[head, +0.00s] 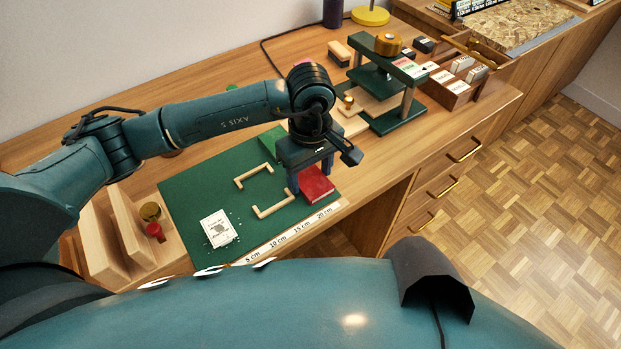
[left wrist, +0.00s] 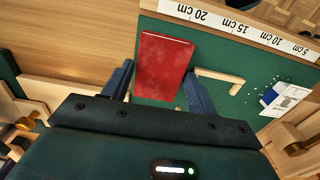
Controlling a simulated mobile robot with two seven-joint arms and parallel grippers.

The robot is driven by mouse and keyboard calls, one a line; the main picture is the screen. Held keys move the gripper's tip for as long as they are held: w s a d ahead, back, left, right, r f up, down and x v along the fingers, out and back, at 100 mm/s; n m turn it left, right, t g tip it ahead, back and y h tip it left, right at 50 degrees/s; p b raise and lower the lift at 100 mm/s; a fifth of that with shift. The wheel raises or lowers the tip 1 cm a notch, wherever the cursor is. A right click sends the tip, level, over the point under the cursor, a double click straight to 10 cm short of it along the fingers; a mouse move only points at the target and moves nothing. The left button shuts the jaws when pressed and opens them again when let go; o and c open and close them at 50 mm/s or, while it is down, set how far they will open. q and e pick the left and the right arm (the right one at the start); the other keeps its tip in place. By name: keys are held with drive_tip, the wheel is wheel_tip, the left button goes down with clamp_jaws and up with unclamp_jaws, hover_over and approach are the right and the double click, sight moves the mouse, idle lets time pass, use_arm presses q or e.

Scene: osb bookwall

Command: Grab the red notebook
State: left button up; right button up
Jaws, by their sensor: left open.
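The red notebook (head: 316,184) lies flat on the right end of the green mat (head: 190,197), near the ruler strip at the front edge. My left gripper (head: 308,181) points down over it, and its fingers hide part of the notebook in the head view. In the left wrist view the notebook (left wrist: 164,66) shows between the two spread fingers of the left gripper (left wrist: 160,88), with no clear contact on either side. The left gripper is open and empty. My right gripper is not in view.
Wooden corner pieces (head: 270,208) and a white card (head: 218,228) lie on the mat. A green book (head: 272,143) is behind the gripper. A green press (head: 385,85) stands to the right. Wooden dividers (head: 128,225) stand at the left.

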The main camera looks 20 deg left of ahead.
use_arm(q)
drive_tip(key=shift+f, duration=0.25)
drive_tip(key=shift+c, duration=0.5)
drive_tip(key=c, duration=0.5)
drive_tip(key=shift+c, duration=0.2)
